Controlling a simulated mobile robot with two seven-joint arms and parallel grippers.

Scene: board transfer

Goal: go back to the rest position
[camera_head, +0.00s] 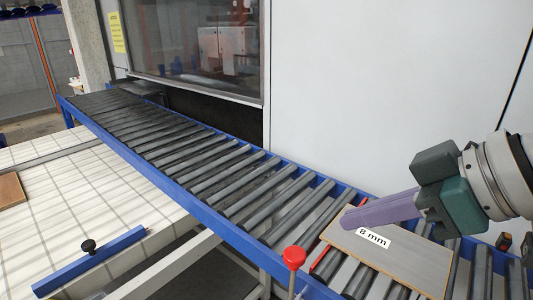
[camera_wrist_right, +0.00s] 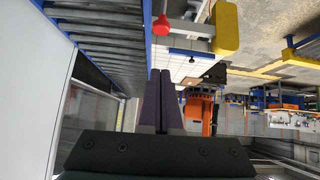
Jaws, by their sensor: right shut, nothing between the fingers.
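My right gripper (camera_head: 350,217) comes in from the right in the head view, its purple fingers pressed together. In the right wrist view its fingers (camera_wrist_right: 161,76) also lie side by side with nothing between them. In the head view the fingers are over a grey-brown board (camera_head: 390,258) with a white "8 mm" label, which lies on the rollers at the near right. I cannot tell how far the fingers are above the board, and they cover part of its far edge. My left gripper is in neither view.
A blue-framed roller conveyor (camera_head: 215,165) runs from far left to near right beside a white wall (camera_head: 395,90). A red knob (camera_head: 294,257) stands at its near edge. A white gridded table (camera_head: 75,205) holds a blue bar (camera_head: 90,262) with a black knob and a brown board (camera_head: 11,190).

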